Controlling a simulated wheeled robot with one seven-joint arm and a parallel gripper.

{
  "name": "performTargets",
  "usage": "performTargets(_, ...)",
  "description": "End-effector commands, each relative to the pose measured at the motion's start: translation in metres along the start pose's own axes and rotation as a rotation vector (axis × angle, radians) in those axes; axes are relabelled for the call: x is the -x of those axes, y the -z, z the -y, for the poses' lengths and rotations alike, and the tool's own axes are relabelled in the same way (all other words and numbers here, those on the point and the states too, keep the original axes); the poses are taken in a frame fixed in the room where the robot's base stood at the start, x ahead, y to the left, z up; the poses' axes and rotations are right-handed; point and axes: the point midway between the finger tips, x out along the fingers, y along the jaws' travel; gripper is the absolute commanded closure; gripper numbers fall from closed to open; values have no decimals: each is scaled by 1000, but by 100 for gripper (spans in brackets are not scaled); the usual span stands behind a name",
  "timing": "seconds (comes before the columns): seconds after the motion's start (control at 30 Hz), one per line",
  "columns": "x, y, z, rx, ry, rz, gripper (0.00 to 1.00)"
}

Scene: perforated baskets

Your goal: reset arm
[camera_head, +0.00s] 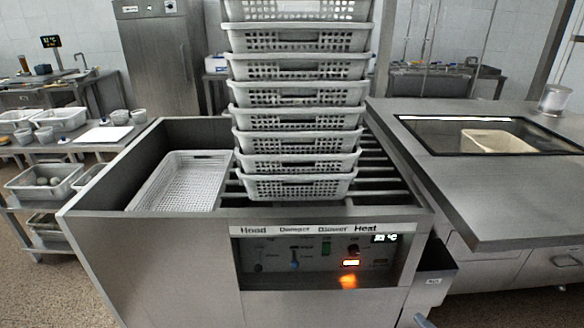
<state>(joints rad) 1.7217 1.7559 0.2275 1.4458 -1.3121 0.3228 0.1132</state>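A tall stack of white perforated baskets (296,118) stands upright on the slatted top of a steel machine (160,260). The stack's top is cut off by the upper edge of the view. One more white perforated basket (184,182) lies in the recess at the left of the stack and looks empty. My gripper is not in view.
The machine's front has a control panel (318,262) with a lit orange light. A steel counter (480,195) with a glass-covered opening stands at the right. Shelves with tubs (45,180) stand at the left. Some floor shows at the lower left.

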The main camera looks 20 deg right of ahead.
Motion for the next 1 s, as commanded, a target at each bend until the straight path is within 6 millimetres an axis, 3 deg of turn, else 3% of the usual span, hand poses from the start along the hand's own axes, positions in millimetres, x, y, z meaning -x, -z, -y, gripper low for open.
performTargets(0.37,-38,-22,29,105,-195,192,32)
performTargets(0.57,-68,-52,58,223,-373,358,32)
performTargets(0.67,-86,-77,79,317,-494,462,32)
performTargets(0.8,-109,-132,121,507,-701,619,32)
performTargets(1.0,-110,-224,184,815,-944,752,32)
